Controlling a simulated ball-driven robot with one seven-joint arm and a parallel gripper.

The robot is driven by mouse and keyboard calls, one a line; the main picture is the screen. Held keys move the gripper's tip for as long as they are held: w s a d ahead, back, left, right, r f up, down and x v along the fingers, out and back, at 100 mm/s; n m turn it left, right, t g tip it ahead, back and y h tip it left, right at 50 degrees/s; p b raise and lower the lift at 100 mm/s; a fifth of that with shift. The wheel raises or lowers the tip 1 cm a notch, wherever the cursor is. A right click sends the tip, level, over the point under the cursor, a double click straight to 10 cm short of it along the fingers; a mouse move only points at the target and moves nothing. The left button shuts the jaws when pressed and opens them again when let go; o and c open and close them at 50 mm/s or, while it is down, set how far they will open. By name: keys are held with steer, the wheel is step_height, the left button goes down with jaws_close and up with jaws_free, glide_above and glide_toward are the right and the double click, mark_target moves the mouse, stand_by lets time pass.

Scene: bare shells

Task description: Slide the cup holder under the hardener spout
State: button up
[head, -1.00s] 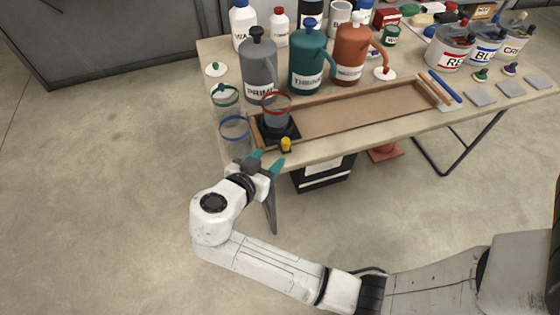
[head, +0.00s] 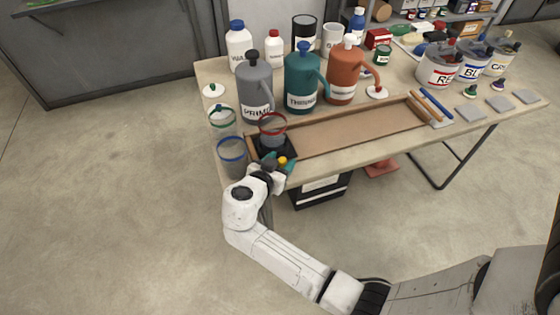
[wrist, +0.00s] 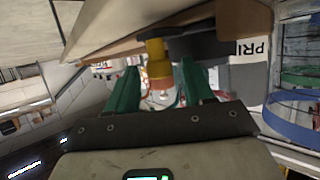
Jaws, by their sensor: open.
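The black cup holder (head: 290,148) sits at the left end of a shallow wooden track (head: 350,131). A clear cup with a red rim (head: 272,130) stands in it. Its yellow knob (head: 282,161) faces the table's front edge. My gripper (head: 278,166) is open at the knob. In the wrist view, the knob (wrist: 156,55) shows between the two green fingers, with gaps on both sides. The grey jug labelled PRIM… (head: 256,90), the teal THINNER jug (head: 302,80) and an orange jug (head: 342,75) stand behind the track. The orange jug's label is too small to read.
Two clear cups, green-rimmed (head: 222,118) and blue-rimmed (head: 231,155), stand left of the holder, near my gripper. Blue and brown sticks (head: 430,105) lie at the track's right end. The track right of the holder is clear.

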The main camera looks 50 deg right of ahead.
jaws_close()
stand_by(0.5)
